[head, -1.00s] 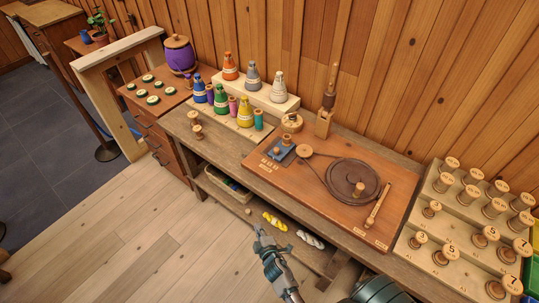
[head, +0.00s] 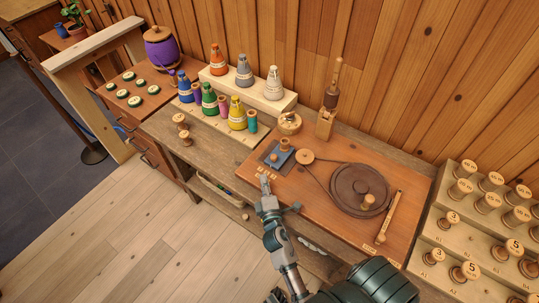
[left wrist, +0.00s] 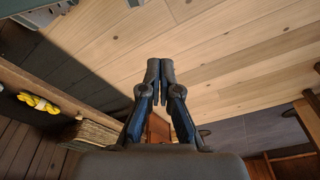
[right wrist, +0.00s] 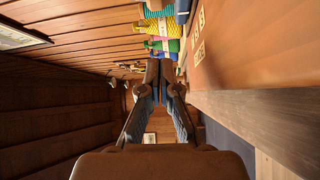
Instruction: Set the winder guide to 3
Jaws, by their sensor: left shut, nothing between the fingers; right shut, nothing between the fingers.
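The winder board (head: 330,215) lies on the workbench, with a large dark wheel (head: 359,188) and a small pulley (head: 305,157). The winder guide, a blue block (head: 279,156) with wooden knobs, sits at the board's left end. Small number plates (head: 264,171) lie in front of it, too small to read in the head view; plates also show in the right wrist view (right wrist: 199,36). My right gripper (head: 265,182) is shut and empty at the board's front left edge, close to the plates and apart from the blue block. My left gripper (left wrist: 160,64) is shut and empty over the floor.
Coloured thread cones (head: 209,97) stand on pale racks left of the board. A wooden post (head: 327,115) stands behind the guide. Numbered spools (head: 463,187) fill a stepped rack at right. Yellow skeins (left wrist: 38,102) show in the left wrist view.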

